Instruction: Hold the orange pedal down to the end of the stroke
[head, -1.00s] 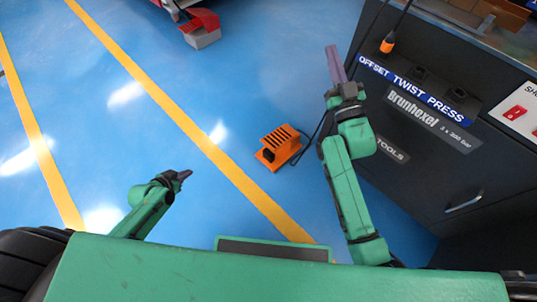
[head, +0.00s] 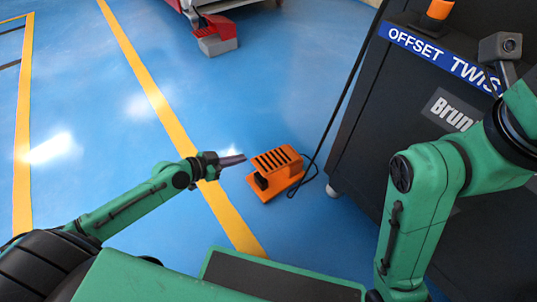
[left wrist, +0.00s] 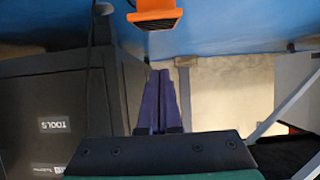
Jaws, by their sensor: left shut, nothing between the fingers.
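The orange pedal (head: 278,170) stands on the blue floor, with a ribbed top plate over an orange base. My left gripper (head: 238,160) is shut and empty, just left of the pedal, its fingertips pointing at it. The head view does not clearly show contact. In the left wrist view the shut purple fingers (left wrist: 160,100) are in the middle, and the orange pedal (left wrist: 155,14) is cut off at the top edge, with a gap between them in the picture. My right arm reaches out past the right edge; its fingers are out of view.
The dark press cabinet (head: 360,130) stands right of the pedal. A black cable (head: 335,110) runs down its side to the pedal. A red and grey object (head: 215,38) stands at the back. The floor left of the pedal is clear, with yellow lines (head: 150,90).

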